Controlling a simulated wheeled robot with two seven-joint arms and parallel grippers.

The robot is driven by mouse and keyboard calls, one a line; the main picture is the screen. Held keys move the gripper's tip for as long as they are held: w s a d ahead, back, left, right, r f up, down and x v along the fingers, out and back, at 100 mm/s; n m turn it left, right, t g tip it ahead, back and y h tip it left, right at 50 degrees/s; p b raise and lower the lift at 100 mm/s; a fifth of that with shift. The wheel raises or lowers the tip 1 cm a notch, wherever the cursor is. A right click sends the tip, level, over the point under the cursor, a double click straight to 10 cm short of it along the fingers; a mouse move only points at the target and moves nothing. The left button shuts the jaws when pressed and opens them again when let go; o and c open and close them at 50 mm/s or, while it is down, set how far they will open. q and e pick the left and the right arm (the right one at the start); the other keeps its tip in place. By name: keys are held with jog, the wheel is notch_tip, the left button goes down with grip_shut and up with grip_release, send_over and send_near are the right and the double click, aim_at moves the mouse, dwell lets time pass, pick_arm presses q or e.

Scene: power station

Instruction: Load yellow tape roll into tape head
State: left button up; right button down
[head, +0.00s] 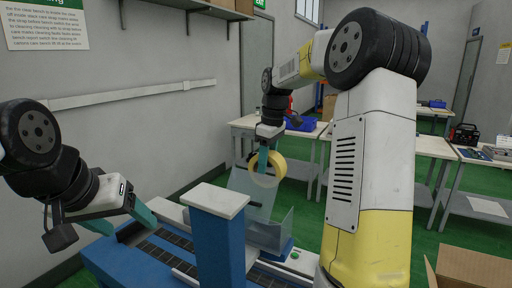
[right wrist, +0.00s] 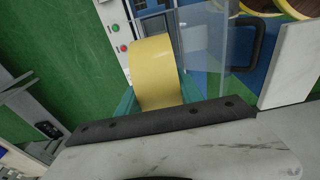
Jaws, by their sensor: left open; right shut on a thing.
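The yellow tape roll (head: 280,167) is held up in the air by my right gripper (head: 264,160), above the clear panels of the blue taping machine (head: 218,240). In the right wrist view the roll (right wrist: 154,72) sits between the teal fingers, with its broad yellow outer face showing. My left gripper (head: 128,226) is open and empty, with teal fingers spread, at the left side of the machine. I cannot clearly make out the tape head. Two yellow rings with brown insides (right wrist: 292,8) show at the top right of the right wrist view.
Clear panels (head: 270,230) rise from the machine beside a white-topped blue column (head: 214,200). Red and green buttons (right wrist: 124,48) sit on its white side panel. Worktables (head: 430,147) stand behind, and an open cardboard box (head: 470,268) is at the lower right.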

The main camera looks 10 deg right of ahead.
notch_tip(320, 180, down, 21)
jog(key=shift+r, duration=0.1)
dwell(1.0)
jog(key=c, duration=0.7)
grip_release()
jog(key=shift+r, duration=7)
jog(key=shift+r, duration=0.1)
